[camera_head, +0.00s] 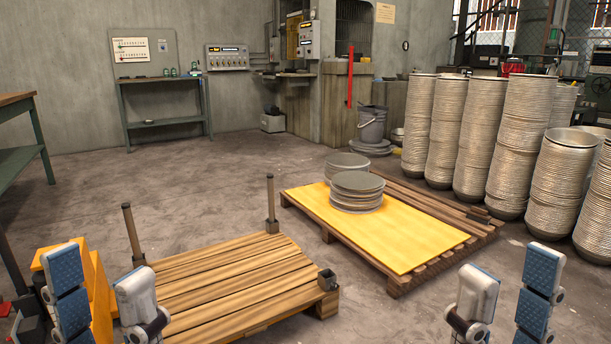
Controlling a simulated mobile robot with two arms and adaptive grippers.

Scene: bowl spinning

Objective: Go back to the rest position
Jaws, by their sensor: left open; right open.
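My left gripper (103,296) is at the bottom left, its two blue-and-grey padded fingers spread apart with nothing between them. My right gripper (509,300) is at the bottom right, also spread open and empty. Both stand in the foreground, apart from each other and holding nothing. Two stacks of round metal discs, a front stack (357,192) and a back stack (345,165), sit on a yellow sheet (400,238) over a wooden pallet (405,285).
An empty wooden pallet (230,280) with upright posts lies between my grippers. Tall stacks of metal bowls (520,135) fill the right side. A grey bucket (371,124) stands behind. A green bench (165,122) is at the back wall. The floor at left centre is clear.

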